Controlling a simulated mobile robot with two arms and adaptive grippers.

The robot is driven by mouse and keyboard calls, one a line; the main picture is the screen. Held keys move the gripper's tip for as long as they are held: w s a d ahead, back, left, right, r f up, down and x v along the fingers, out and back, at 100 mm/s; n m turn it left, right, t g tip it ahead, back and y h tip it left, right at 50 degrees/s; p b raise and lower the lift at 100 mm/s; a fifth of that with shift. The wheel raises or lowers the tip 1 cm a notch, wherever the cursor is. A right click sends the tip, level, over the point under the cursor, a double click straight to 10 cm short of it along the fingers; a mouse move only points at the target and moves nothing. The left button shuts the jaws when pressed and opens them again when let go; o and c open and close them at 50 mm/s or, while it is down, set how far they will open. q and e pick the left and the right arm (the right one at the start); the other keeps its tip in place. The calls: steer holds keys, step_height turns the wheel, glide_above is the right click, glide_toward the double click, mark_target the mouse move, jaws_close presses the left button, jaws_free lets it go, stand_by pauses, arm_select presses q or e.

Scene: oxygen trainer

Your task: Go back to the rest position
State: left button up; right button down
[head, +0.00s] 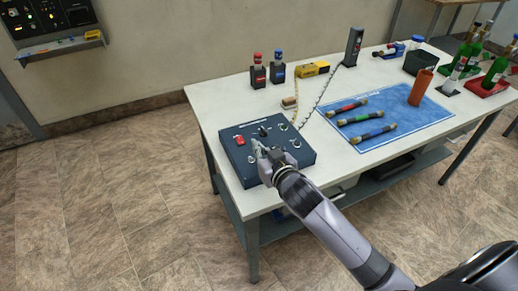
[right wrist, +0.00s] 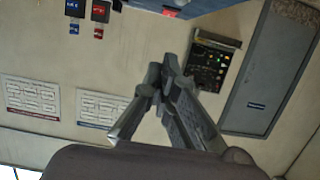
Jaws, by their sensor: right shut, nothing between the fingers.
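My right gripper (head: 258,147) is over the dark blue control box (head: 238,165) at the table's front left corner. It also shows in the right wrist view (right wrist: 162,75), with its fingers closed together and nothing between them. The box has a red switch (head: 240,140), a black knob (head: 263,131) and several round fittings on top. The gripper hides part of the box's top. Whether the fingertips touch the box cannot be told. My left gripper is not in view.
The white table (head: 215,110) also bears a blue mat (head: 432,118) with coloured tubes and an orange cylinder (head: 421,88). The floor (head: 100,200) left of the table is clear.

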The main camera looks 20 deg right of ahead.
stand_by(0.4)
steer(key=s+f+g, duration=0.1)
steer(key=s+f, duration=0.2)
steer(key=s, duration=0.1)
steer(key=s+f+g, duration=0.2)
steer(key=s+f, duration=0.1)
steer(key=s, duration=0.1)
steer(key=s+f+g+h, duration=0.1)
steer(key=s+f+g, duration=0.1)
steer(key=s+f, duration=0.1)
steer(key=shift+s+a, duration=0.1)
steer(key=shift+s, duration=0.4)
steer(key=s+a+f+n+g, duration=0.1)
steer(key=s+f+g, duration=0.15)
steer(key=s, duration=0.65)
steer(key=s+f+g, duration=0.2)
steer(key=s+g, duration=0.2)
steer(key=s, duration=0.5)
step_height(320, 180, down, 28)
steer(key=s+r+g, duration=0.1)
steer(key=s+g, duration=0.1)
steer(key=s, duration=0.1)
steer(key=s+d+f+n, duration=0.1)
steer(key=s+d+f, duration=0.1)
steer(key=s+f, duration=1.3)
steer(key=shift+s+d+f+g, duration=0.35)
steer(key=shift+s, duration=0.2)
